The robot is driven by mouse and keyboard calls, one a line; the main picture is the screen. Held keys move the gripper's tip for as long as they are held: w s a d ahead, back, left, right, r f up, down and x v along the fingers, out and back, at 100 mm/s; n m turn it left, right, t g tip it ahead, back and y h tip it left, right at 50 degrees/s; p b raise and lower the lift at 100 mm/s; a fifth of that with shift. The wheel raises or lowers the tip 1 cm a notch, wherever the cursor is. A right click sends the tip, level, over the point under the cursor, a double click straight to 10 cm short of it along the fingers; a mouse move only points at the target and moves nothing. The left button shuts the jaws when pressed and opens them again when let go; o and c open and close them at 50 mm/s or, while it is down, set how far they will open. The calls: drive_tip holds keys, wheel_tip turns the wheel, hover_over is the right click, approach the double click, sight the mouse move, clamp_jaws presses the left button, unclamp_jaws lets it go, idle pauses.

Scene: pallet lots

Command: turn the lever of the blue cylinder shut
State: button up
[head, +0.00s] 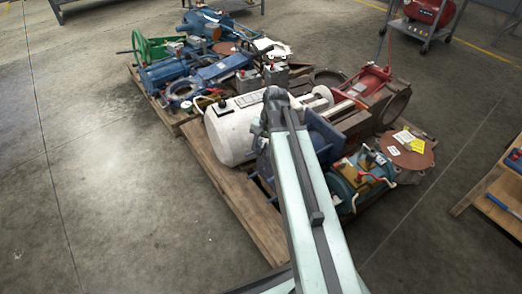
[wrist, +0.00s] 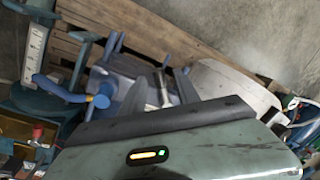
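A blue body, which I take to be the blue cylinder (wrist: 103,82), lies below my gripper in the wrist view; its full shape is hidden. In the head view a blue part (head: 325,140) shows right of my arm. My gripper (wrist: 158,88) has its two grey fingers apart. A silvery lever-like stem (wrist: 164,88) shows between the fingers, with a gap on each side; I cannot tell its depth relative to the fingertips. In the head view my arm hides the gripper.
A white cylinder (head: 232,135) lies left of my arm on the wooden pallet (head: 248,205). A teal machine (head: 345,190) with a red handle (head: 366,177) stands to the right. A green handwheel (head: 142,46) and red parts (head: 368,82) lie farther back. The floor at left is clear.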

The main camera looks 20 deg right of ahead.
clamp_jaws()
idle(1.3)
